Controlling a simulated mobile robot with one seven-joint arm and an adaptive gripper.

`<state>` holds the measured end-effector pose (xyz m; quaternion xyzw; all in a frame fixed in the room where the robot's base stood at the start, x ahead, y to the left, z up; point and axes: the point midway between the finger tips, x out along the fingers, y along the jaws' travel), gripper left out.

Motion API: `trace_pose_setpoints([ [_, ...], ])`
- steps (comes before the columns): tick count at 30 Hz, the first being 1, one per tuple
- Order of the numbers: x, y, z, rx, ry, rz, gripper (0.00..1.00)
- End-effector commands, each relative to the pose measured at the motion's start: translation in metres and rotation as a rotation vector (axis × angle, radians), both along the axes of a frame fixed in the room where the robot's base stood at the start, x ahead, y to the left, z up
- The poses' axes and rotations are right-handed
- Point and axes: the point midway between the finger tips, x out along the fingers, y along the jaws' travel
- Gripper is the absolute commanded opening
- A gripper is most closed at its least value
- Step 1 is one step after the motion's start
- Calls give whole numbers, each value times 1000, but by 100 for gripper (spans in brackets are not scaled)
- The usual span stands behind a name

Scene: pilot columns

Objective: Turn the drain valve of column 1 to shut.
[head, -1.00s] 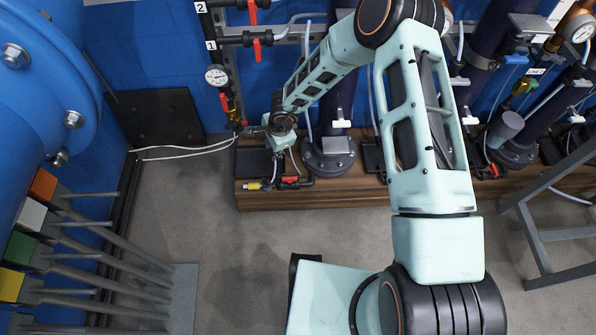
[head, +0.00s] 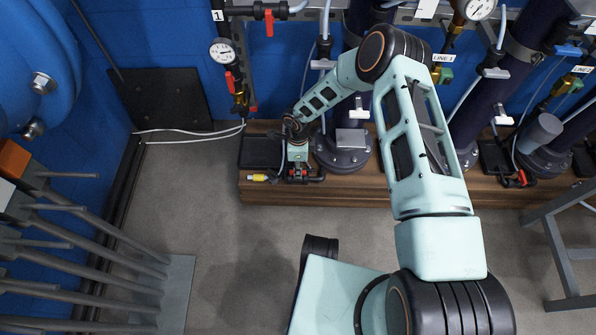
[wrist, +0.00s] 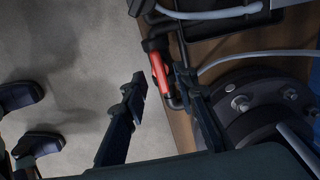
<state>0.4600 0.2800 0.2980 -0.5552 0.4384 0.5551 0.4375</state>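My gripper (wrist: 160,90) is open, with its two dark fingers on either side of a red valve handle (wrist: 161,74) in the wrist view. The handle lies lengthwise between the finger lines, near the fingertips and closer to the right finger. I cannot tell whether either finger touches it. In the head view my gripper (head: 298,158) points down over the low pipework at the foot of the leftmost column, and mostly hides the valve. That column's round bolted base (head: 345,160) is just to the right; the base also shows in the wrist view (wrist: 245,100).
The pipework stands on a wooden plinth (head: 420,190). A yellow-ended fitting (head: 258,178) is left of my gripper. Thin white hoses (head: 190,140) run along the wall. A grey metal frame (head: 560,240) stands at right. The grey floor (head: 220,230) in front is clear.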

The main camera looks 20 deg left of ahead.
Motion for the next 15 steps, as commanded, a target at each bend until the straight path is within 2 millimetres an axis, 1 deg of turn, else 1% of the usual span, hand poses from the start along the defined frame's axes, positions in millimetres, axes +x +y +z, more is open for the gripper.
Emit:
trace_pose_setpoints([
  [1,-1,1,-9,0,1,1,27],
  [4,0,1,-15,1,-1,1,27],
  [14,0,0,-17,1,-1,1,27],
  [15,0,0,-17,1,-1,1,24],
])
